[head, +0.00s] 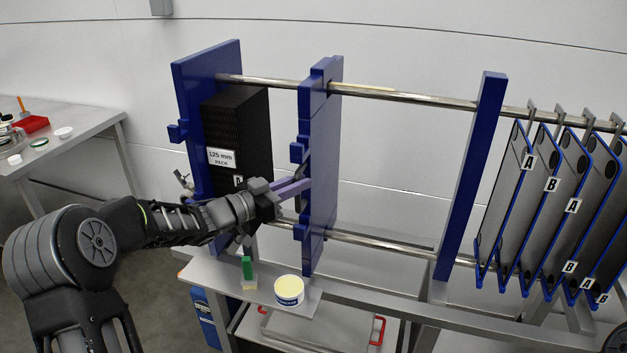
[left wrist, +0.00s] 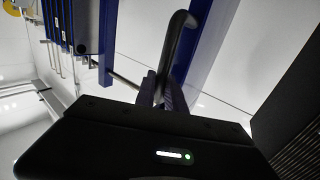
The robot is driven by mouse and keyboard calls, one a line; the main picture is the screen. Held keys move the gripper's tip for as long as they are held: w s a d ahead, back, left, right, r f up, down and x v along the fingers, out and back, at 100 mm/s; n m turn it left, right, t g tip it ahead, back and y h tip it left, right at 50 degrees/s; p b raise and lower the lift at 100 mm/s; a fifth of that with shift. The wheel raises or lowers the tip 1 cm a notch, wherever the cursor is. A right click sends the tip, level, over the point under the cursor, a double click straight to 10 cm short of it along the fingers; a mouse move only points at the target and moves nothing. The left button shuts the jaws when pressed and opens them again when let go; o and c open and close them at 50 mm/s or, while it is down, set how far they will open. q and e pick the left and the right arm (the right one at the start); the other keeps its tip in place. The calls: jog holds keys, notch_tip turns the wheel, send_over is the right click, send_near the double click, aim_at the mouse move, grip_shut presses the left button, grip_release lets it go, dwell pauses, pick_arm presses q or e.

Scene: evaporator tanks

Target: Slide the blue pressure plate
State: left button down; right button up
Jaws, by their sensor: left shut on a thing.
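The blue pressure plate (head: 322,150) stands upright on two horizontal steel rails, between the blue end plate at the left and a blue upright at the right. It also shows in the left wrist view (left wrist: 208,42). A dark curved handle (left wrist: 173,42) stands out from it. My left gripper (head: 303,186) reaches in from the left, in front of the black pack, and is shut on the handle; the fingers (left wrist: 161,92) close around its near end. The exact grip is partly hidden in the head view. My right gripper is not in view.
A black pack (head: 262,130) labelled 125 mm stands against the end plate (head: 205,65), with a gap to the pressure plate. The upper rail (head: 420,97) is clear up to the blue upright (head: 472,170). Lettered plates hang farther right. A tub (head: 289,291) and green-topped item (head: 247,268) stand below.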

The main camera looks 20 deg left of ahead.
pick_arm(q)
jog(key=c, duration=1.4)
grip_release()
jog(key=shift+d, duration=0.15)
jog(key=b+v, duration=0.2)
jog(key=v, duration=0.5)
jog(key=shift+s+a, duration=0.25)
jog(key=shift+s, duration=0.05)
